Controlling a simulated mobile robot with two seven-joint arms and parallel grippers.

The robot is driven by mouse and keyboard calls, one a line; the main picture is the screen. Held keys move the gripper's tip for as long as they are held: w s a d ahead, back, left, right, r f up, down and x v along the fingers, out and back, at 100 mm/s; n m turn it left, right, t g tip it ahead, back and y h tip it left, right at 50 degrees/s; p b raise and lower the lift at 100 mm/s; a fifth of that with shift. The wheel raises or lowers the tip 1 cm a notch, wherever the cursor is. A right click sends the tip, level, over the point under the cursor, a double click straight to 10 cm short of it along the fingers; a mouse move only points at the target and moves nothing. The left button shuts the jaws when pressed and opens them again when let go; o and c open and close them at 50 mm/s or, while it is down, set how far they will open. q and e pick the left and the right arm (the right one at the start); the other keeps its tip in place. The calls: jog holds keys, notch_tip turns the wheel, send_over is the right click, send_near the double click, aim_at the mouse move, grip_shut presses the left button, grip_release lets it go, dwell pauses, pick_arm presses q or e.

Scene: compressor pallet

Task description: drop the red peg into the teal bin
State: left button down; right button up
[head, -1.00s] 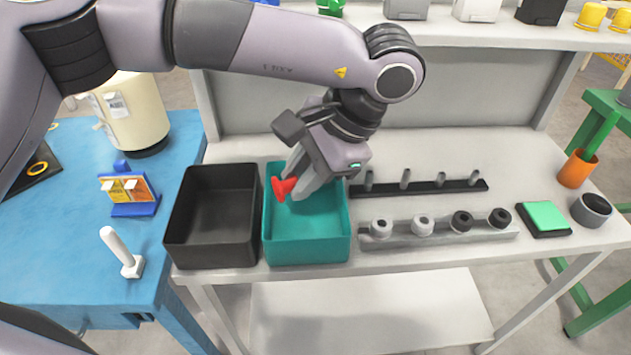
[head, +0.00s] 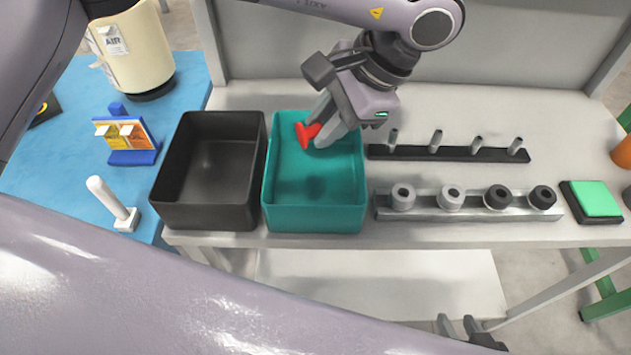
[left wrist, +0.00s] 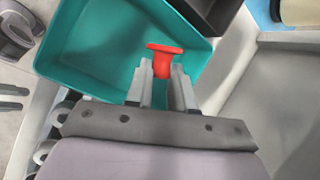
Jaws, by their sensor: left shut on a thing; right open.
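The red peg (head: 308,134) has a wide flared end and is held over the back part of the teal bin (head: 315,219). My left gripper (head: 328,128) is shut on the red peg. The left wrist view also shows the red peg (left wrist: 164,62) between the two fingertips (left wrist: 162,80), with the teal bin (left wrist: 85,72) beyond it. The peg's gripped part is partly hidden by the fingers. The bin's visible floor is empty. My right gripper (head: 458,326) is open and empty at the bottom edge of the head view, in front of the bench.
An empty black bin (head: 208,214) stands directly left of the teal bin. A dark rack of upright pins (head: 447,153) and a grey rail with several round parts (head: 470,207) are to the right. A blue table (head: 75,205) stands at the left.

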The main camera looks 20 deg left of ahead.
pick_arm(q)
jog(key=shift+f, duration=0.65)
jog(key=c, duration=0.9)
grip_release()
jog(key=v, duration=0.7)
jog(key=shift+d+r, duration=0.1)
jog(key=shift+r, duration=0.05)
